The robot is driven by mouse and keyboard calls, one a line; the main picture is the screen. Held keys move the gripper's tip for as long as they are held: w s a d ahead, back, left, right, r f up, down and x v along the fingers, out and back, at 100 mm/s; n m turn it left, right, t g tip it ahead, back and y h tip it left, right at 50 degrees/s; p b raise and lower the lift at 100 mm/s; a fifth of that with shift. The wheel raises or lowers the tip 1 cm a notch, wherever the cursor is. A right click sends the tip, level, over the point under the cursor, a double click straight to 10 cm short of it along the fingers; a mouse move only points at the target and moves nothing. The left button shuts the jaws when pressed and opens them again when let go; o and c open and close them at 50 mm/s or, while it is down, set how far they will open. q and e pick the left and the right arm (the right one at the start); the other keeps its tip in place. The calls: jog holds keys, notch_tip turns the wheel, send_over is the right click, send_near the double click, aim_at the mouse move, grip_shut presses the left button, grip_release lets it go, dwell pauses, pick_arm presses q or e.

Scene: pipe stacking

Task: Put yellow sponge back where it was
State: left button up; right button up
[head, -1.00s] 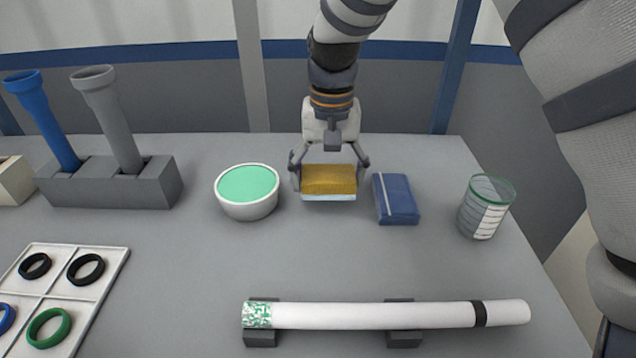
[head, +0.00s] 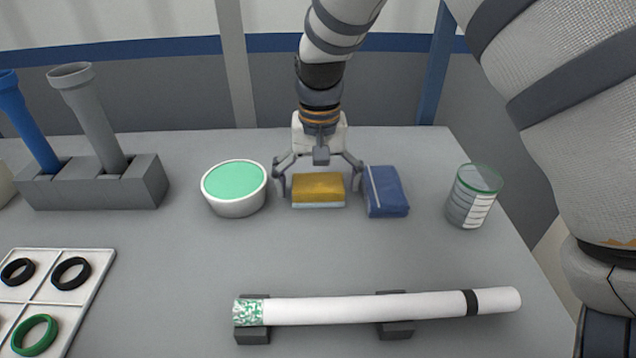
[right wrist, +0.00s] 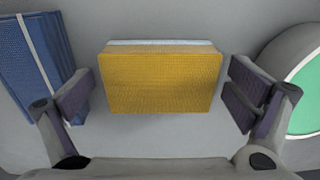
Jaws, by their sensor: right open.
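The yellow sponge (head: 318,188) with a pale underside lies on the grey table between the white bowl and the blue cloth. My right gripper (head: 318,184) is open around it, one finger on each side. In the right wrist view the sponge (right wrist: 161,80) sits between the spread fingers (right wrist: 165,92), with a clear gap on both sides. My left gripper is not in view.
The white bowl with green contents (head: 234,188) stands close left of the gripper, and the folded blue cloth (head: 386,191) close right. A glass (head: 472,196) is further right. A white pipe (head: 390,307) rests on supports in front. A grey holder (head: 92,187) with two pipes and a ring tray (head: 85,300) are left.

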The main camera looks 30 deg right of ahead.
aim_at(318, 183)
notch_tip(318, 183, up, 12)
jog(key=shift+r+p, duration=0.15)
jog(key=shift+p, duration=0.2)
